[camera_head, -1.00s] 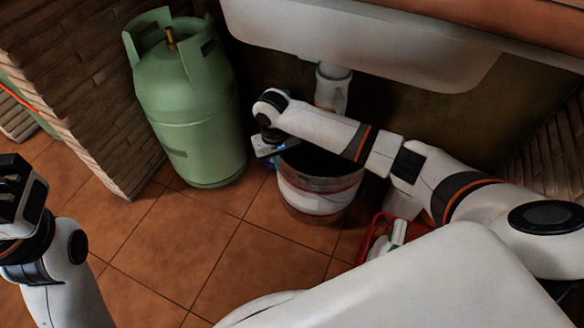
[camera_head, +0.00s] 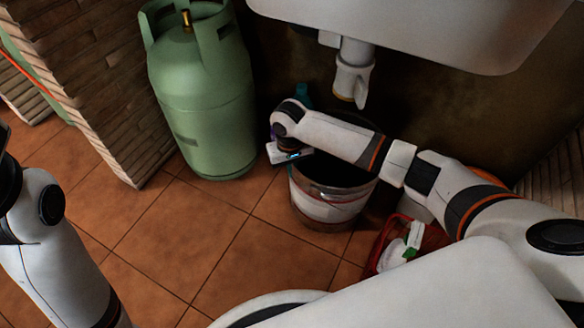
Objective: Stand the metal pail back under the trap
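The metal pail (camera_head: 327,208), grey with a pale band, stands upright on the tiled floor. In the picture it is below the white trap (camera_head: 352,78) that hangs from the sink's underside. My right arm crosses over the pail, hiding part of its rim and opening. My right gripper (camera_head: 290,153) is at the pail's left rim. Its fingers are hidden, so I cannot tell whether they grip the rim. My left arm is at the left edge, with its fingers out of frame.
A green gas cylinder (camera_head: 203,100) stands left of the pail, by a brick pillar (camera_head: 110,85). A red basket (camera_head: 372,262) with white and green items is at the pail's right. The sink (camera_head: 420,28) hangs above. Floor tiles in front are clear.

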